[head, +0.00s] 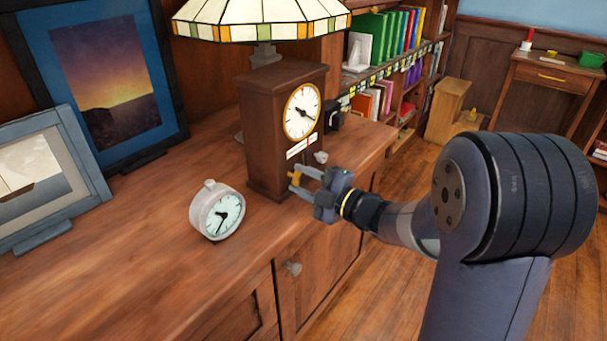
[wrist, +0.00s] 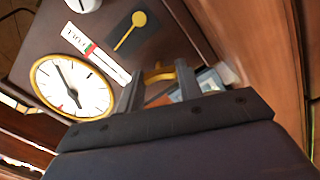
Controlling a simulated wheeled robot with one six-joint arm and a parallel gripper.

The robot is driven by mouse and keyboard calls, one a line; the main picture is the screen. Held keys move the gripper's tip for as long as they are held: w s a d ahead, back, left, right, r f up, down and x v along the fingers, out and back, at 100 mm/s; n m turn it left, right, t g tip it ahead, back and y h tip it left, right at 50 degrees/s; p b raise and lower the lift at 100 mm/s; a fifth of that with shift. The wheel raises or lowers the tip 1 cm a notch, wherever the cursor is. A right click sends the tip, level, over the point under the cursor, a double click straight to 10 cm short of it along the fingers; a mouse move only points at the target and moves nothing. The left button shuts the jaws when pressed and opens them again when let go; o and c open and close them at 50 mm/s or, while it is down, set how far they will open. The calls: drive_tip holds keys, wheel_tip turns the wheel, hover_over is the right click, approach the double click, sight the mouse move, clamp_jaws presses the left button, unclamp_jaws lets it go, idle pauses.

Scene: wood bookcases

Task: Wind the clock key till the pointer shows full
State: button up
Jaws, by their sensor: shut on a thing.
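The clock (head: 262,125) is a dark wood mantel clock standing upright on the cabinet, with a white round dial (head: 301,111). Its dial also shows at the left of the wrist view (wrist: 72,88). My gripper (head: 298,181) is at the lower front of the clock, shut on the gold key (wrist: 159,74), whose curved top shows between the two dark fingers. A white indicator strip (wrist: 95,53) below the dial has small red and green marks and lettering that looks like FULL. The pointer's exact reading is too small to tell. A gold pendulum-like shape (wrist: 131,31) is on the clock front.
A white alarm clock (head: 217,210) stands on the wooden cabinet top (head: 120,255), left of my gripper. A stained-glass lamp (head: 262,20) rises behind the clock. Framed pictures (head: 105,80) lean at the left. Bare wood lies at the front left.

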drive_tip(key=m+p, duration=0.2)
drive_tip(key=m, duration=0.2)
drive_tip(key=shift+r+m+p, duration=0.1)
drive_tip(key=shift+m+p, duration=0.2)
drive_tip(key=shift+p, duration=0.05)
drive_tip(key=shift+m+p, duration=0.9)
drive_tip(key=shift+m, duration=0.7)
drive_tip(key=o, duration=1)
drive_tip(key=shift+d, duration=0.1)
drive_tip(key=v, duration=1)
drive_tip(key=shift+s+d+p, duration=0.2)
drive_tip(key=shift+s+p, duration=0.05)
drive_tip(key=shift+p, duration=0.15)
